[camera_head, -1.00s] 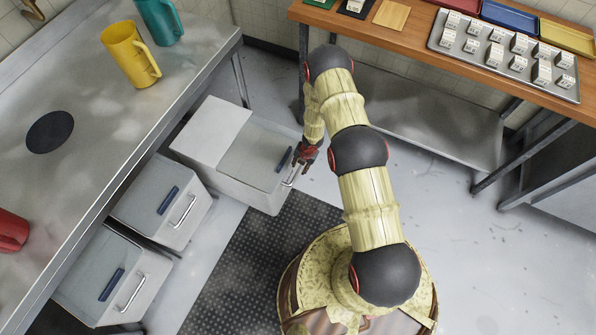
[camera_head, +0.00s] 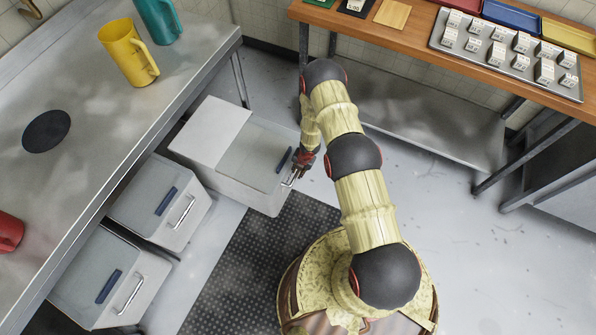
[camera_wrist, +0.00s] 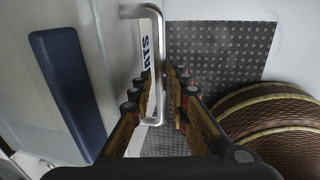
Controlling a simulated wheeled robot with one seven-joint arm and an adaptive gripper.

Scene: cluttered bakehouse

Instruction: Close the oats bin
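The oats bin (camera_head: 236,187) is a pale grey bin on the floor, standing further out from under the steel counter than its neighbours. A blue grip (camera_head: 284,160) lies on its top, and a metal bar handle (camera_wrist: 157,60) is on its front. Part of a label reading "ATS" shows behind the handle in the wrist view. My gripper (camera_head: 302,166) is at the bin's front. In the wrist view my gripper (camera_wrist: 163,88) is open, its fingers on both sides of the handle bar, with a gap visible on the right side.
Two similar bins (camera_head: 147,226) (camera_head: 92,294) sit under the counter (camera_head: 85,120). A yellow jug (camera_head: 128,55), a teal jug (camera_head: 160,20) and a red jug (camera_head: 8,231) stand on it. A wooden table (camera_head: 400,42) is behind. Open floor (camera_head: 440,240) lies to the right.

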